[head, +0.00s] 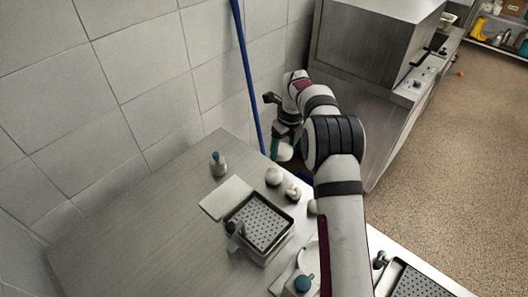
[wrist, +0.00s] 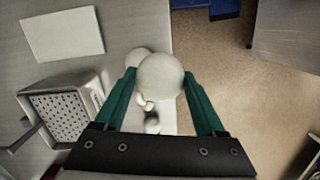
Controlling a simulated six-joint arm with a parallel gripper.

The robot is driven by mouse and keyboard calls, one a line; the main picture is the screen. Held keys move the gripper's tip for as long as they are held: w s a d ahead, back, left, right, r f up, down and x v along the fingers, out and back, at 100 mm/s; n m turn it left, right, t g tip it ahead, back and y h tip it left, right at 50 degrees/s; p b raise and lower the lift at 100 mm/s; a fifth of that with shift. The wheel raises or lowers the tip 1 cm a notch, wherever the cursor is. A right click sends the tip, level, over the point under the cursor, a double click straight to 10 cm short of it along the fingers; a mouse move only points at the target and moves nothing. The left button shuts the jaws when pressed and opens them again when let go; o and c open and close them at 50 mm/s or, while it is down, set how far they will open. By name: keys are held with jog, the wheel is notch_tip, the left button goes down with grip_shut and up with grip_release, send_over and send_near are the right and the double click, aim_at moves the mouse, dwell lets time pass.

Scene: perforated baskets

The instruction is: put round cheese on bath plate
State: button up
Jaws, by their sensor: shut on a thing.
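My gripper (wrist: 162,75) is shut on a pale, smooth round thing, the round cheese (wrist: 160,78), held between its green fingers. In the head view my gripper (head: 282,146) is out past the table's back right edge, with the cheese (head: 285,153) showing pale at its tip. A flat pale rectangular plate (head: 226,197) lies on the table behind the perforated basket; it also shows at upper left in the wrist view (wrist: 62,36). I cannot tell whether it is the bath plate.
A perforated basket (head: 284,240) stands on the table. A blue-capped bottle (head: 218,166) stands behind the plate. A blue pole (head: 247,75) leans by the wall. The table's left part (head: 130,230) is clear.

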aim_at(288, 153)
jog(key=shift+s+d+r, duration=0.3)
jog(key=shift+d+r, duration=0.15)
jog(key=shift+d, duration=0.05)
jog(key=shift+s+d+r, duration=0.25)
jog(key=shift+d+r, duration=0.15)
jog(key=shift+d, duration=0.1)
jog(key=shift+s+a+r+n, duration=0.35)
jog(key=shift+s+r, duration=0.1)
jog(key=shift+s, duration=0.1)
jog(key=s+a+r+n, duration=0.2)
jog(key=s+a+n, duration=0.15)
jog(key=s, duration=0.55)
jog(key=s+a+r+n, duration=0.25)
jog(key=s+a, duration=0.25)
jog(key=s, duration=0.3)
jog(key=shift+m+g, duration=0.3)
jog(key=shift+m, duration=0.05)
jog(key=f, duration=0.8)
jog(key=shift+s+a+f, duration=0.1)
jog(key=shift+a+f, duration=0.1)
jog(key=shift+f, duration=0.15)
jog(key=shift+f, duration=0.6)
jog(key=o, duration=1.4)
jog(key=shift+r, duration=0.15)
